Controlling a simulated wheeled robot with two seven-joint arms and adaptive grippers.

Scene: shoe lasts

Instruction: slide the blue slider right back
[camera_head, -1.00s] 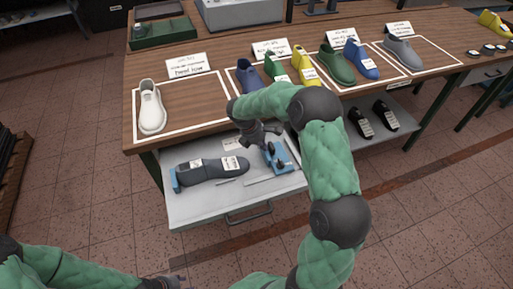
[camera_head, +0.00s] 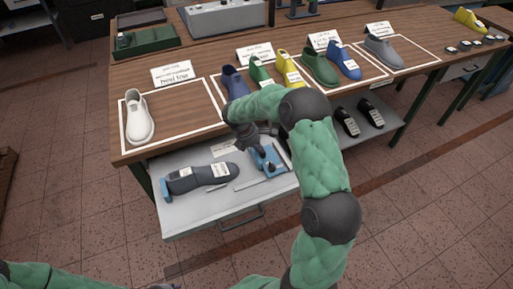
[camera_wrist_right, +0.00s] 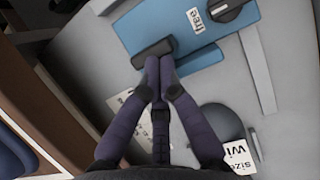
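The blue slider (camera_head: 270,160) sits at the right part of the measuring device in the pulled-out drawer. In the right wrist view the blue slider (camera_wrist_right: 185,28) carries a dark knob, a white label reading "free" and a dark upright grip (camera_wrist_right: 153,51) at its near edge. My right gripper (camera_wrist_right: 159,66) has its fingertips together, at or against that dark grip; no object shows between them. In the head view my right gripper (camera_head: 256,146) is low over the slider and partly hides it. Only a sliver of my left gripper (camera_head: 166,286) shows at the bottom edge.
A dark grey shoe last (camera_head: 202,178) with labels lies left of the slider, by a blue end stop (camera_head: 164,188). The grey drawer (camera_head: 205,222) is open below the wooden table (camera_head: 190,98). A white last (camera_head: 139,118) and several coloured lasts stand on the table above.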

